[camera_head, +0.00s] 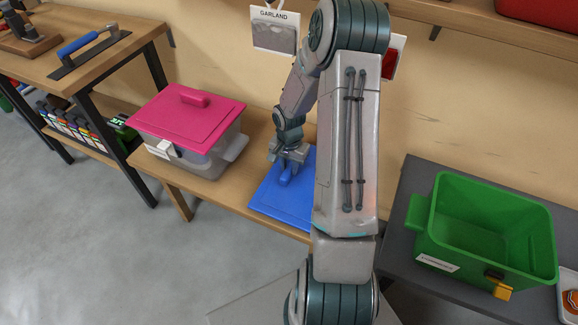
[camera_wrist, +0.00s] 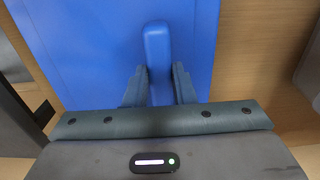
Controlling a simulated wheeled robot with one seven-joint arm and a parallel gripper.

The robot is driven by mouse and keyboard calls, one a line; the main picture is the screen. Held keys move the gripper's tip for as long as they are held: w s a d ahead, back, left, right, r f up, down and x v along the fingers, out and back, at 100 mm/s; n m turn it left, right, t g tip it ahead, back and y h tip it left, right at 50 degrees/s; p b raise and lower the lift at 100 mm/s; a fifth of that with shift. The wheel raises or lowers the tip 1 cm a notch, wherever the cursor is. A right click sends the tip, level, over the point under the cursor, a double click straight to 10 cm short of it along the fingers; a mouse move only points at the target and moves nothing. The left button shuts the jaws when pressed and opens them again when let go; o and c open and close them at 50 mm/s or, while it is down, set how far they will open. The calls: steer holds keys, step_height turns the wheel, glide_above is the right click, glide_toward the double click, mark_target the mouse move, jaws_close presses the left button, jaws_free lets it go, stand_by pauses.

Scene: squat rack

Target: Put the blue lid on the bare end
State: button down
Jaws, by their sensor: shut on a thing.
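The flat blue lid (camera_head: 268,205) is at the middle of the wooden bench, right of the pink-lidded box. It looks level, and I cannot tell whether it rests on the bench or is slightly above it. My gripper (camera_head: 290,163) points down at the lid, shut on its raised blue handle (camera_head: 284,178). In the wrist view the lid (camera_wrist: 90,45) fills the upper left and middle, with my gripper's fingers (camera_wrist: 158,82) on both sides of the handle (camera_wrist: 157,45). My arm hides the lid's right part and the bench there.
A clear box with a pink lid (camera_head: 180,116) stands left of the blue lid. An open green bin (camera_head: 432,238) stands on a dark grey surface (camera_head: 398,225) at the right. A "GARLAND" card (camera_head: 275,38) hangs on the wall behind. A tool table (camera_head: 125,38) is at far left.

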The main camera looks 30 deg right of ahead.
steer(key=shift+f, duration=0.2)
steer(key=c, duration=1.2)
jaws_free()
steer(key=shift+r, duration=0.15)
step_height(320, 180, up, 8)
steer(key=shift+f+p, duration=0.1)
steer(key=shift+p, duration=0.8)
steer(key=s+a+r+n+t, duration=0.1)
steer(key=s+a+r+n, duration=0.4)
steer(key=s+r, duration=0.4)
steer(key=s+a+r+n, duration=0.5)
steer(key=s+a+r, duration=0.3)
steer(key=s+r, duration=0.1)
steer(key=shift+s+a+r+t, duration=0.3)
steer(key=shift+s+r+t, duration=0.1)
steer(key=shift+r, duration=0.2)
